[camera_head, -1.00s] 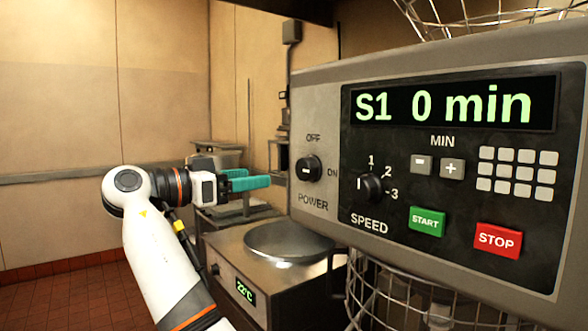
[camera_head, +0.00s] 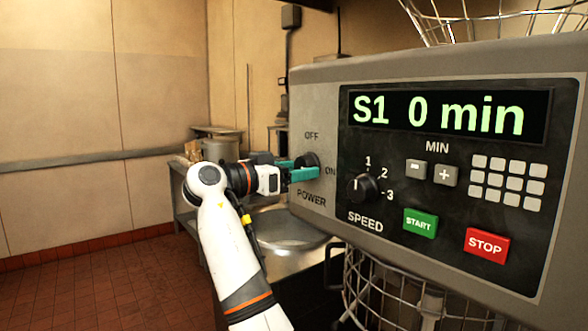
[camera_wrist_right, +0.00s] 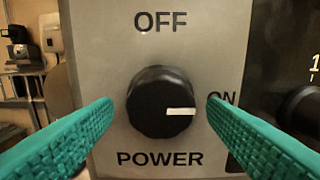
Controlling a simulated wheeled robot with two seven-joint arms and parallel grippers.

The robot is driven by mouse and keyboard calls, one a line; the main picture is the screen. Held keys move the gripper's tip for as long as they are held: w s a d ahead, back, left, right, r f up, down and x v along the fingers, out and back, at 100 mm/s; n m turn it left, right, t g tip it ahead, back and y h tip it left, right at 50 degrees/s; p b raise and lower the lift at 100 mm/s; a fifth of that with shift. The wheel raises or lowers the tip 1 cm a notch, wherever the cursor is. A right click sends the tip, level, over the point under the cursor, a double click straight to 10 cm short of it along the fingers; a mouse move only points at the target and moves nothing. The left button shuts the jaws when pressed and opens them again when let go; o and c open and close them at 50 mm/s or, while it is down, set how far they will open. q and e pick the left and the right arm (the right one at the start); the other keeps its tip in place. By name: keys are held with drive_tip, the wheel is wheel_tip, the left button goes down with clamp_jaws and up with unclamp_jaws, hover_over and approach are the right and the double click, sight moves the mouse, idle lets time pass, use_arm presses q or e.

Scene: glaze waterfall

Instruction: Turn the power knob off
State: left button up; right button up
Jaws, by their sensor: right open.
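The black power knob (camera_wrist_right: 161,101) is on the grey panel in the right wrist view, with its white mark pointing right toward ON. OFF is printed above it and POWER below. In the head view the power knob (camera_head: 309,161) is partly hidden by my right gripper. My right gripper (camera_head: 304,169) has its teal fingers at the panel by the knob. In the right wrist view my right gripper (camera_wrist_right: 160,106) is open, with one finger on each side of the knob and visible gaps between. My left gripper is not in view.
The control panel carries a speed knob (camera_head: 363,187), a display (camera_head: 440,112) reading "S1 0 min", a green START button (camera_head: 420,222) and a red STOP button (camera_head: 486,245). A wire guard (camera_head: 400,295) is below. A metal bowl (camera_head: 285,232) sits behind my right arm.

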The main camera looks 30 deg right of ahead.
drive_tip(key=shift+c, duration=0.6)
drive_tip(key=c, duration=0.9)
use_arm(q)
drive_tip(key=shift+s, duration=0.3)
use_arm(e)
drive_tip(key=shift+o, duration=0.2)
drive_tip(key=n, duration=0.4)
drive_tip(key=shift+r, duration=0.15)
drive_tip(key=n+p, duration=0.1)
drive_tip(key=n, duration=0.3)
drive_tip(key=shift+s+r+n+p, duration=0.1)
drive_tip(key=shift+n+p, duration=0.2)
drive_tip(key=n+p, duration=0.2)
drive_tip(key=n, duration=0.3)
drive_tip(key=shift+r, duration=0.15)
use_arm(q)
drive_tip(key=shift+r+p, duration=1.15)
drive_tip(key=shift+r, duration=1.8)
use_arm(e)
drive_tip(key=shift+n, duration=2.1)
